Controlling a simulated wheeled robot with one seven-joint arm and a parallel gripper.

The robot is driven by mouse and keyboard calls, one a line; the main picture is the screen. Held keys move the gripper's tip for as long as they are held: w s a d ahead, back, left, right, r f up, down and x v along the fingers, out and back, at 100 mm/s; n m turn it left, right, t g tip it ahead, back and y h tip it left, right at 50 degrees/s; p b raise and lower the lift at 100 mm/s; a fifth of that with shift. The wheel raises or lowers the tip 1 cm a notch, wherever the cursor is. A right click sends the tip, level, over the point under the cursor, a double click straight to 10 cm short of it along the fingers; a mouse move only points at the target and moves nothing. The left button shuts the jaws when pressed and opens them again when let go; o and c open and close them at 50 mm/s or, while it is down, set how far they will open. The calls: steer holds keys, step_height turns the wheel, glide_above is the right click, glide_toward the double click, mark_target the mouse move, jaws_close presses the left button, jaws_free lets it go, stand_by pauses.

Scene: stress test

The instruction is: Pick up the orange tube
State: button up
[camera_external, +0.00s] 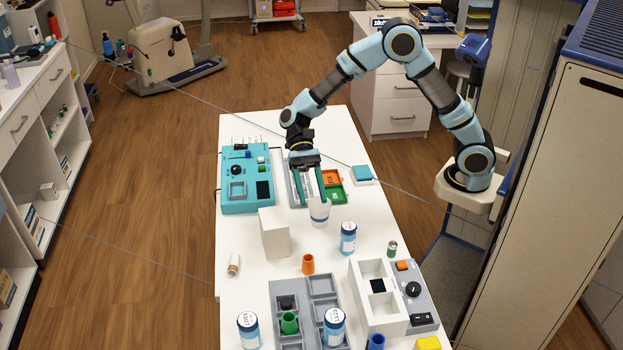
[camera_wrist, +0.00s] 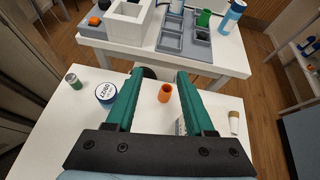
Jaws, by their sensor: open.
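The orange tube (camera_external: 308,264) stands upright on the white table, in front of a white block. In the wrist view the orange tube (camera_wrist: 165,93) shows beyond and between my two teal fingers, nearer the right one. My gripper (camera_external: 309,203) is open and empty, pointing down over the table farther back than the tube. The wrist view shows the fingers of my gripper (camera_wrist: 157,72) spread apart. The tube is clear of both fingers and fully visible.
A white block (camera_external: 274,234), a white container (camera_external: 319,211) by my right fingertip and a labelled bottle (camera_external: 348,238) stand near the tube. A small green can (camera_external: 392,249) is to the right. A grey tray (camera_external: 322,284) and white box (camera_external: 366,272) stand in front.

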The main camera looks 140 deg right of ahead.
steer(key=d+m+t, duration=0.2)
steer(key=d, duration=0.2)
glide_toward(307, 256)
steer(key=p+x, duration=0.2)
steer(key=x, duration=0.7)
steer(key=shift+w+a+f, duration=0.2)
steer(key=shift+a+f, duration=0.05)
steer(key=shift+f, duration=0.1)
jaws_close()
